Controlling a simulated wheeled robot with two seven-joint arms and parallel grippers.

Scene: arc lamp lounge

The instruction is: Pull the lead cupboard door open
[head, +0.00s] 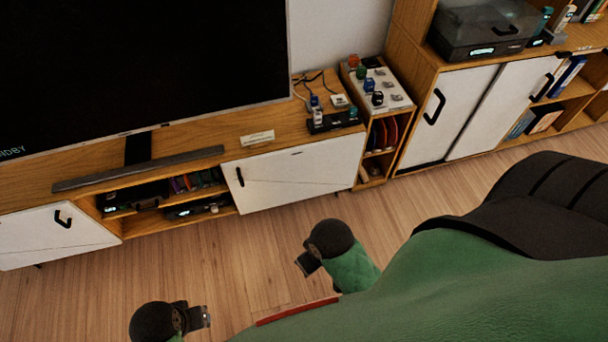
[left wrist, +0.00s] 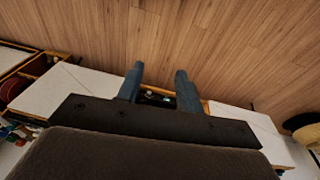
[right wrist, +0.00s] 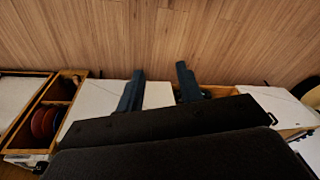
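A white cupboard door (head: 290,178) is shut in the low wooden TV cabinet, with a black handle (head: 240,177) near its left edge. A small label card (head: 258,138) stands on the top above it; I cannot read its text. This door also shows in the left wrist view (left wrist: 78,88) and the right wrist view (right wrist: 92,98). My left gripper (head: 207,317) is open and empty, over the floor well short of the cabinet. My right gripper (head: 306,265) is open and empty, in front of the door and apart from it. The wrist views show both finger pairs spread.
Another white door (head: 55,236) with a black handle is at the left. Open shelves (head: 170,195) hold devices between the doors. White doors (head: 450,110) stand in the right cabinet. A dark armchair or cushion (head: 535,195) is at the right. The wood floor (head: 200,265) before the cabinet is clear.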

